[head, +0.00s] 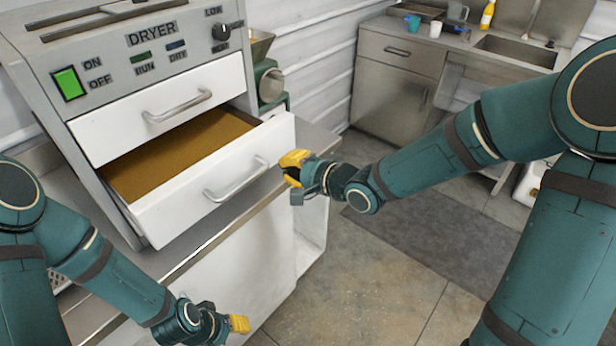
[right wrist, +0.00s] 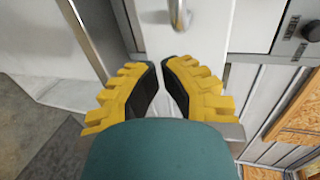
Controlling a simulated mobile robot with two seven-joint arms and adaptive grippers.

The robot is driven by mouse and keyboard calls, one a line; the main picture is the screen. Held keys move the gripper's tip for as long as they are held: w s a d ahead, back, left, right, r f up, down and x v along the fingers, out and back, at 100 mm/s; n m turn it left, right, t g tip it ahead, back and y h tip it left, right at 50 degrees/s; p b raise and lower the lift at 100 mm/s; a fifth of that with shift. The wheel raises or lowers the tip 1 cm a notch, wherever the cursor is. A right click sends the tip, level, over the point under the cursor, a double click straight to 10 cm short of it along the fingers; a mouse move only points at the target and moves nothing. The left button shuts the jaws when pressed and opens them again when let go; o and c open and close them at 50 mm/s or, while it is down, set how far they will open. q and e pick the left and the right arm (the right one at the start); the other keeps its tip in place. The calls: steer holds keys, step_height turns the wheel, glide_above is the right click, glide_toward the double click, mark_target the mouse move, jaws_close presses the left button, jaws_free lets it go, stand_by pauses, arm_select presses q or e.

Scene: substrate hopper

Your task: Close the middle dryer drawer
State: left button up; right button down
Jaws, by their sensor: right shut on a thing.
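The dryer (head: 55,50) stands at the left in the head view. Its middle drawer (head: 152,222) is pulled out, with a white front, a bar handle (head: 237,182) and a brown layer inside. The drawer front also shows in the right wrist view (right wrist: 208,28), with part of the handle (right wrist: 179,12). My right gripper (head: 292,165) is at the right end of that front, beside the handle and off it. Its yellow fingers (right wrist: 160,78) are shut on the drawer front; the exact contact is partly hidden. My left gripper (head: 236,323) hangs low, its jaw opening unclear.
The upper drawer (head: 115,125) sits above the open one. A steel counter edge (head: 190,255) runs below the drawers. A green machine (head: 270,85) stands behind. A sink cabinet (head: 395,85) is at the back. The floor (head: 360,275) to the right is open.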

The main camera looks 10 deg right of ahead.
mark_target(230, 141)
steer(key=shift+w+a+f+b, duration=0.1)
steer(key=shift+w+a+b, duration=0.05)
steer(key=shift+w+a, duration=0.65)
steer(key=shift+w+a+b, duration=0.15)
steer(key=shift+w+a, duration=0.35)
steer(key=shift+w, duration=0.55)
steer(key=shift+w+a, duration=0.1)
steer(key=w+a, duration=0.3)
steer(key=w, duration=0.1)
steer(key=w+a, duration=0.3)
steer(key=w, duration=0.1)
steer(key=w+a, duration=0.3)
steer(key=w, duration=0.1)
steer(key=shift+f+b, duration=0.1)
steer(key=shift+b, duration=0.25)
steer(key=shift+w+a, duration=0.25)
steer(key=shift+w, duration=0.3)
steer(key=shift+r, duration=0.2)
